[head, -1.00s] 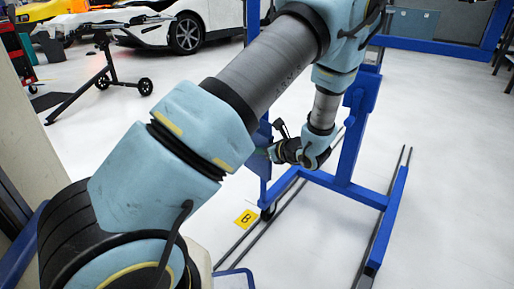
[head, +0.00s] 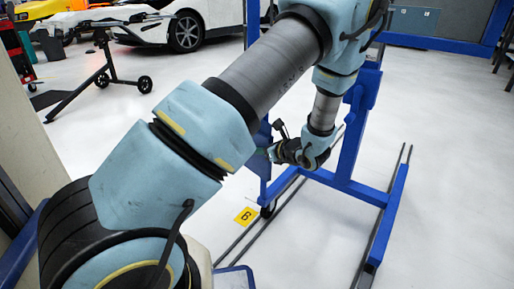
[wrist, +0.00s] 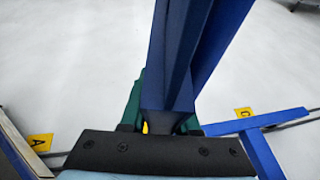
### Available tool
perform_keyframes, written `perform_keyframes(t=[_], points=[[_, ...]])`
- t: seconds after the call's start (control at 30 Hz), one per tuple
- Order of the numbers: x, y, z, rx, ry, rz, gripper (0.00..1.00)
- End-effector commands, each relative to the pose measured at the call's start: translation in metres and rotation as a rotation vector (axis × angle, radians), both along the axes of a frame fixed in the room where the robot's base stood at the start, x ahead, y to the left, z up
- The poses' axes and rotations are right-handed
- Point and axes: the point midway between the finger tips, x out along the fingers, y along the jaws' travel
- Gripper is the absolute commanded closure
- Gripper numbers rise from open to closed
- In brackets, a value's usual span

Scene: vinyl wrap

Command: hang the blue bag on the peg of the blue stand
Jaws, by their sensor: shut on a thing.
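My gripper (head: 274,152) is low beside the left side of the blue stand (head: 340,185) in the head view, its jaws mostly hidden by my wrist. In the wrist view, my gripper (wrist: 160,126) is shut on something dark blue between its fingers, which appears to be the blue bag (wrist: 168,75). The bag's full outline is not clear. A brighter blue post (wrist: 218,50) of the stand rises close on its right; I cannot tell whether they touch. The peg cannot be made out in either view.
The stand's base bar (head: 388,220) runs along the floor at right, beside dark floor rails. A yellow floor marker (head: 245,216) lies left of the stand. A white car (head: 185,30) and a wheeled black frame (head: 105,72) stand behind.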

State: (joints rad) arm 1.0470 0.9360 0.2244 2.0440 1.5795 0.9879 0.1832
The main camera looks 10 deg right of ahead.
Motion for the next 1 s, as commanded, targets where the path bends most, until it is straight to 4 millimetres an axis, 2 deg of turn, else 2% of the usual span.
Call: perform_keyframes(t=[0.37, 0.4, 0.6, 0.7, 1.0], points=[[0.0002, -0.0001, -0.0022, 0.001, -0.001, 0.000, 1.00], [0.0002, -0.0001, -0.0022, 0.001, -0.001, 0.000, 0.67], [0.0003, -0.0003, -0.0023, 0.000, 0.000, -0.001, 0.44], [0.0006, -0.0007, -0.0023, -0.001, -0.001, -0.001, 0.35], [0.0005, -0.0025, -0.0023, -0.002, 0.000, -0.006, 0.35]])
